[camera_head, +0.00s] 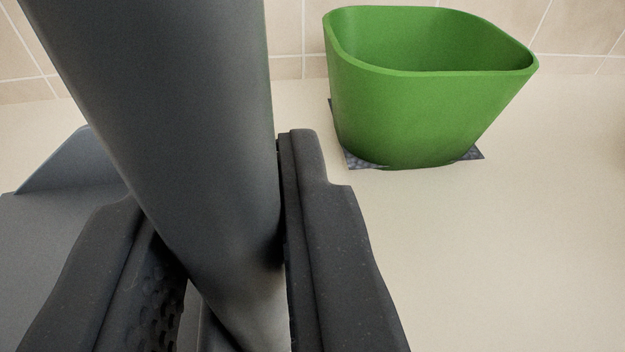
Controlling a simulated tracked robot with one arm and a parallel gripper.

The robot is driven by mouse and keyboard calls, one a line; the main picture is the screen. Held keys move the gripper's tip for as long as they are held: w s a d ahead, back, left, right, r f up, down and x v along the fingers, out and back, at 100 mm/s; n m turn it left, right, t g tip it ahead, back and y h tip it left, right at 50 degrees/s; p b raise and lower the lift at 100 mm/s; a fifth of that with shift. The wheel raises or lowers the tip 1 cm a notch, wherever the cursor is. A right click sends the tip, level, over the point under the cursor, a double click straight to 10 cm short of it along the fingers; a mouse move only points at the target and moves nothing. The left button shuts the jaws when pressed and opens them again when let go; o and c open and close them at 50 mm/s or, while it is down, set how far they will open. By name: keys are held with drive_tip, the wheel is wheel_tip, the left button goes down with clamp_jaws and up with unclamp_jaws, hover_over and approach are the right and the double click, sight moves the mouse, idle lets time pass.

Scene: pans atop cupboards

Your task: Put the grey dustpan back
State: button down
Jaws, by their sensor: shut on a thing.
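The grey dustpan shows as a thick dark grey handle (180,110) that runs from the top left down between the fingers. A flat grey-blue pan part (75,180) with a raised side edge shows at the left, behind the handle and the left finger. My gripper (235,240) is shut on the handle, with one black finger on each side of it. The lower end of the handle and much of the pan are hidden by the fingers or cut off by the frame.
A green open bin (430,120) stands to the right of the handle, on a dark speckled square mat (365,162). The pale surface (500,250) at the right is clear. A beige tiled wall (580,30) closes off the back.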

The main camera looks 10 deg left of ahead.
sight(274, 331)
drive_tip(key=shift+w+d+f, duration=0.1)
drive_tip(key=shift+w+d, duration=0.05)
drive_tip(key=shift+w, duration=0.35)
wheel_tip(274, 331, down, 4)
drive_tip(key=shift+r+b, duration=0.25)
drive_tip(key=shift+b, duration=0.15)
drive_tip(key=shift+r, duration=0.1)
drive_tip(key=c, duration=1.3)
unclamp_jaws()
drive_tip(key=shift+s, duration=0.1)
drive_tip(key=v, duration=1.1)
drive_tip(key=shift+s+p, duration=0.4)
drive_tip(key=shift+p, duration=0.05)
drive_tip(key=shift+d, duration=0.1)
